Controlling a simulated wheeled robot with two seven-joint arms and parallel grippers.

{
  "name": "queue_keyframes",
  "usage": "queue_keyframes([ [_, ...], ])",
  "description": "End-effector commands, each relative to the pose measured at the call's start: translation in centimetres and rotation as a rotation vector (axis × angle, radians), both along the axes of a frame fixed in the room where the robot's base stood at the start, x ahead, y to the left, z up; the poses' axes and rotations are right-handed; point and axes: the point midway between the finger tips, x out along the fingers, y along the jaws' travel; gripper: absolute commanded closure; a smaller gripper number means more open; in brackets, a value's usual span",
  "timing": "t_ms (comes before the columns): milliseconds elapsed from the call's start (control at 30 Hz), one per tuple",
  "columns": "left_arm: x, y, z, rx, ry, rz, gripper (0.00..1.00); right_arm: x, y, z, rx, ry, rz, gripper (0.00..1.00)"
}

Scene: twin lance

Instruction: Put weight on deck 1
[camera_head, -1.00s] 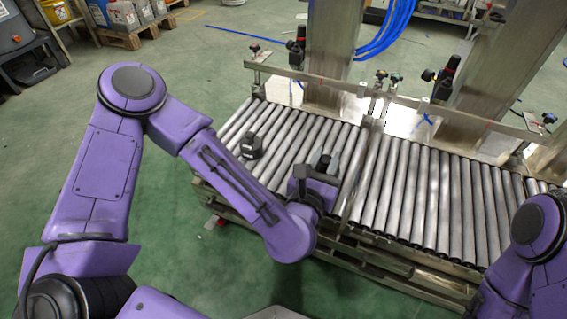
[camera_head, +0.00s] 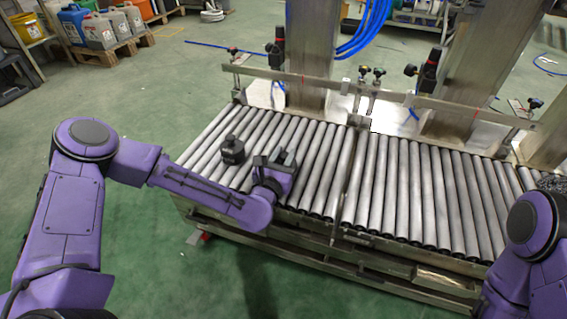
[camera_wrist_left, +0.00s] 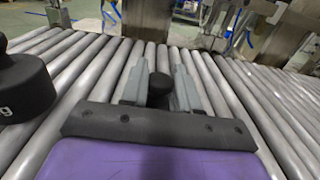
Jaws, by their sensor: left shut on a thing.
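A dark weight (camera_head: 232,150) with a knob on top stands upright on the left part of the roller conveyor (camera_head: 391,190). In the left wrist view this weight (camera_wrist_left: 22,95) shows at the left edge, partly cut off, with a white letter on its side. My left gripper (camera_head: 276,158) is over the rollers just right of that weight, apart from it. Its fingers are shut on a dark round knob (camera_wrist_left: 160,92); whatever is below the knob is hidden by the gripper. I cannot tell which part is deck 1.
A metal rail (camera_head: 320,87) with black clamps runs behind the rollers, in front of steel columns (camera_head: 312,55). The rollers right of my left gripper are clear. My right arm (camera_head: 530,235) is at the right edge. Jugs on a pallet (camera_head: 108,45) stand far left.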

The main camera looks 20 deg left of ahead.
Motion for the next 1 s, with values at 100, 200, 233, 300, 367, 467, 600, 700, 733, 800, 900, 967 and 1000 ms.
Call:
queue_keyframes([
  [100,0.1,-0.1,-0.6,-0.001,-0.005,0.0,1.0,-0.5,0.0,-0.4,0.015,0.043,0.033,1.0],
  [200,0.1,-0.1,-0.4,-0.001,-0.005,0.0,1.0,-0.6,0.1,-0.3,0.016,0.046,0.034,1.0],
  [233,0.1,-0.1,-0.4,-0.001,-0.005,0.0,1.0,-0.6,0.1,-0.3,0.016,0.046,0.034,1.0],
  [300,0.1,-0.1,-0.5,-0.001,-0.005,0.0,1.0,-0.6,0.0,-0.3,0.016,0.046,0.034,1.0],
  [367,0.0,-0.1,-0.7,-0.001,-0.005,0.0,1.0,-0.7,0.1,-0.5,0.019,0.055,0.041,1.0],
  [467,0.0,0.0,-1.0,0.0,-0.002,0.0,0.67,-0.9,0.0,-0.6,0.025,0.073,0.055,1.0],
  [600,0.0,0.0,-0.9,0.0,-0.002,0.0,0.45,-0.9,0.0,-0.5,0.024,0.071,0.053,1.0],
  [700,0.0,0.0,-0.9,0.0,-0.002,0.0,0.45,-0.9,0.1,-0.5,0.024,0.071,0.053,1.0],
  [733,0.0,0.0,-0.9,0.0,-0.002,0.0,0.45,-0.9,0.1,-0.5,0.024,0.071,0.053,1.0],
  [800,0.0,0.0,-0.8,0.0,-0.002,0.0,0.45,-0.9,0.1,-0.5,0.024,0.07,0.052,1.0],
  [900,0.0,0.0,-0.3,0.0,-0.002,0.0,0.45,-0.6,0.1,-0.1,0.015,0.046,0.033,1.0],
  [967,-1.0,0.0,-0.4,-0.001,0.002,-0.001,0.45,-0.3,0.0,0.1,0.007,0.023,0.016,1.0],
  [1000,-1.9,0.0,-0.4,0.0,0.002,-0.002,0.45,-0.1,0.0,0.3,0.001,0.003,0.002,1.0],
])
